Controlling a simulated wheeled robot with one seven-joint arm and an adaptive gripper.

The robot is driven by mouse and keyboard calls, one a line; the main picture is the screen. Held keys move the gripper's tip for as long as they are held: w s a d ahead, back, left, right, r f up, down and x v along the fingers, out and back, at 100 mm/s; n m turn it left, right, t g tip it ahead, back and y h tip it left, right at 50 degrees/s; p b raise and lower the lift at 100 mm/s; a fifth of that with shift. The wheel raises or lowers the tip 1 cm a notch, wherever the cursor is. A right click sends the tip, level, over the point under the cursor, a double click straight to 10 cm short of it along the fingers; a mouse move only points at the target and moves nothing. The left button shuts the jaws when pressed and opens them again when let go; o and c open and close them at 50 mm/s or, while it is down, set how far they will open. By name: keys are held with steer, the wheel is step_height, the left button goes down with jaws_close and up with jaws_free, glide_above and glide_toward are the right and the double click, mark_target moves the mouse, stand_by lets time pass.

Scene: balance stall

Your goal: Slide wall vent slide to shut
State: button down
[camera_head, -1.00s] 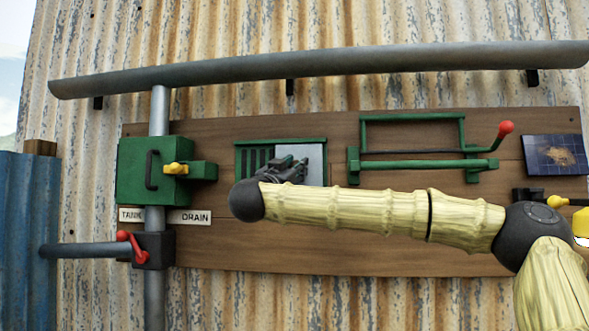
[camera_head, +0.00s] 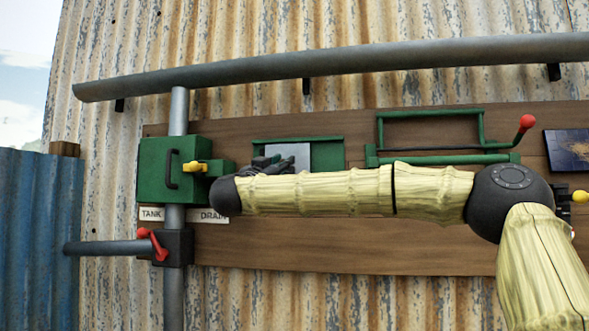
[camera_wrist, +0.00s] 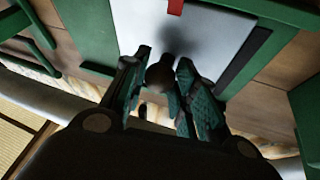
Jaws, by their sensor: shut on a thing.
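The wall vent has a green frame (camera_head: 328,154) on the brown board, with a light grey slide plate (camera_head: 290,151) at its left part. Bare green backing shows to the right of the plate, and no slots show in the head view. My gripper (camera_head: 263,163) is at the plate's lower left, partly hidden by my arm. In the wrist view my gripper (camera_wrist: 160,72) is shut on the dark round knob (camera_wrist: 160,77) of the plate (camera_wrist: 208,38). A red mark (camera_wrist: 175,6) shows by the plate. A dark strip lies between plate and frame.
A green box (camera_head: 165,168) with a yellow lever (camera_head: 195,166) is close left of my gripper. A red-handled valve (camera_head: 155,243) sits below it. A green bracket frame with a red-knobbed lever (camera_head: 526,122) is to the right. A grey pipe (camera_head: 340,62) runs above.

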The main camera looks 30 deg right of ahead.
steer(key=shift+w+a, duration=1.1)
steer(key=shift+a, duration=0.1)
steer(key=c, duration=1.4)
jaws_free()
steer(key=o, duration=0.3)
steer(key=shift+w+a, duration=0.15)
steer(key=shift+a, duration=0.1)
steer(key=v, duration=1.2)
